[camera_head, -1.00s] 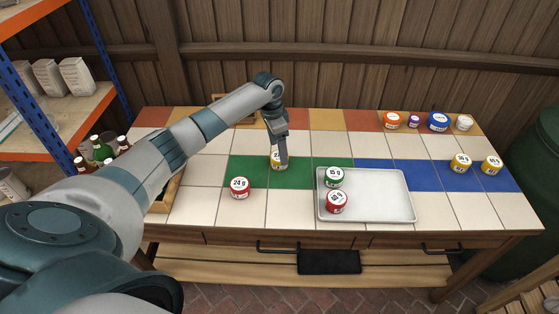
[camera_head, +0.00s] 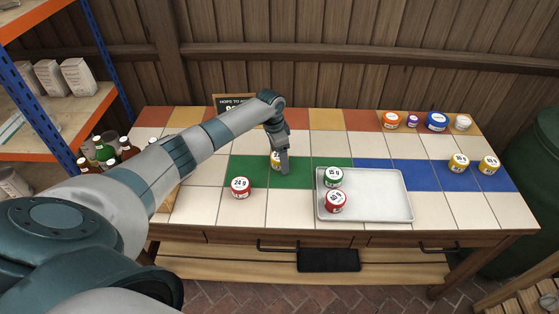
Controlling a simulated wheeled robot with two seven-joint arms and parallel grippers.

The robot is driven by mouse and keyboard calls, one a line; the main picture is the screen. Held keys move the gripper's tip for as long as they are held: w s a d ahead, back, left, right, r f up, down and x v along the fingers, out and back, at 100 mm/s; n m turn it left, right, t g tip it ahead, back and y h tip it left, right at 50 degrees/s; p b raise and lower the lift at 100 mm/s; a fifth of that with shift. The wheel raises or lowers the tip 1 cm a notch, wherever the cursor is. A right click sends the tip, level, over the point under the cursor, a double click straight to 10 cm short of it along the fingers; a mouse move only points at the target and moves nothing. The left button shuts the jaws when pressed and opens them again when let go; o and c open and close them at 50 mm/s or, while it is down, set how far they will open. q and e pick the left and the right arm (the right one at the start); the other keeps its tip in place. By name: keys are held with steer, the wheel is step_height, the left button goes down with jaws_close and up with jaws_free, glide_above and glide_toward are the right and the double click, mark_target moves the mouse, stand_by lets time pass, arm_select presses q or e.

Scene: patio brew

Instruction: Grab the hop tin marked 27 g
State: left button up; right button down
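A yellow tin (camera_head: 275,161) stands on the green tiles at the middle of the table. Its white label is partly hidden by my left gripper (camera_head: 284,169), and the number cannot be read in full. My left gripper points down in front of and beside this tin, close to it. Whether it touches the tin, and whether the fingers are open, I cannot tell. A red tin marked 24 g (camera_head: 240,188) stands to the left. A green tin marked 15 g (camera_head: 333,177) and a red tin (camera_head: 336,202) with an unclear label stand on the tray. My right gripper is not in view.
The metal tray (camera_head: 385,198) lies right of centre. Two yellow tins (camera_head: 459,164) (camera_head: 489,165) stand on the blue tiles. Several lidded jars (camera_head: 437,122) line the back right. A chalkboard sign (camera_head: 231,103) stands at the back. Bottles (camera_head: 104,151) stand at the left.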

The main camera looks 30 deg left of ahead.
arm_select(q)
steer(key=c, duration=1.1)
steer(key=shift+c, duration=0.3)
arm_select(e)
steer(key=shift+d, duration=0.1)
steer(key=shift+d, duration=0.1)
